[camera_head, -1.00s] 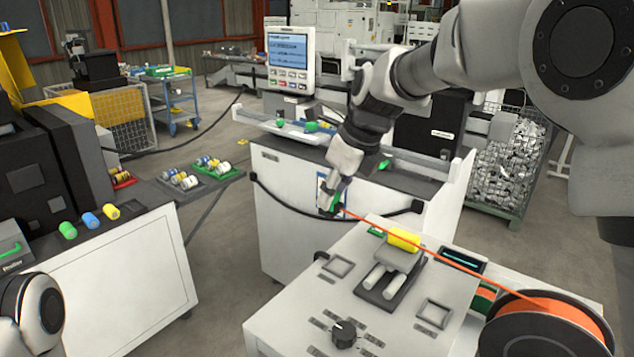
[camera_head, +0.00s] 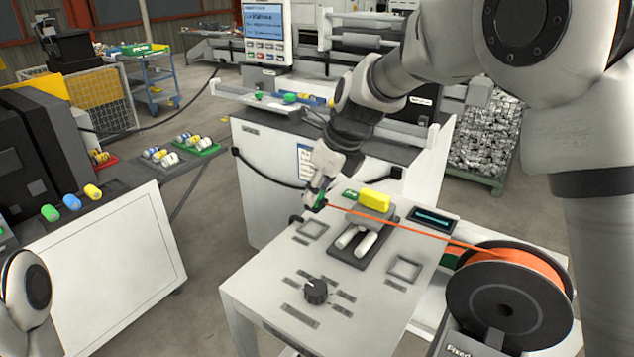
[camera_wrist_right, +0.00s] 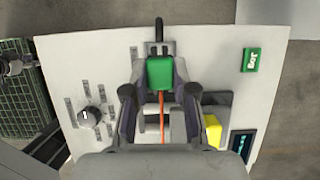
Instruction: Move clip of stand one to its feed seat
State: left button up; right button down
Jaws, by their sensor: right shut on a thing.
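A green clip (camera_wrist_right: 160,73) sits between the fingers of my right gripper (camera_head: 316,197), which is shut on it. In the head view the gripper is above the far left part of a white stand top (camera_head: 265,270) and covers most of the clip. An orange strand (camera_head: 420,231) runs from the clip to an orange reel (camera_head: 510,290) at the lower right. A grey fixture (camera_head: 347,255) with two pale rollers and a yellow block (camera_head: 374,200) stands on the top, right of the gripper. I cannot tell which part is the feed seat. My left gripper is out of view.
A white machine (camera_head: 265,160) with a screen stands behind. A left bench (camera_head: 110,250) holds coloured cylinders. Floor lies between.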

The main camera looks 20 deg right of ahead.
aim_at(319, 205)
jog(key=b+x, duration=0.1)
jog(key=x, duration=0.1)
jog(key=shift+f, duration=0.6)
jog(key=shift+s+d+f, duration=0.1)
jog(key=shift+f, duration=0.35)
jog(key=shift+s+d+f, duration=0.1)
jog(key=shift+f, duration=0.35)
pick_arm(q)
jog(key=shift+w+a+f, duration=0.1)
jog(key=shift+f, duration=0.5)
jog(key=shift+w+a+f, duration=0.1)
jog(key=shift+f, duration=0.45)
pick_arm(e)
jog(key=shift+w+a+f, duration=0.15)
jog(key=shift+w+f, duration=0.05)
jog(key=shift+f, duration=0.1)
jog(key=c, duration=0.9)
grip_release()
jog(key=shift+s, duration=0.1)
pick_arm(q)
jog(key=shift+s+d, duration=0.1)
pick_arm(e)
jog(key=shift+o, duration=0.2)
jog(key=shift+r, duration=0.1)
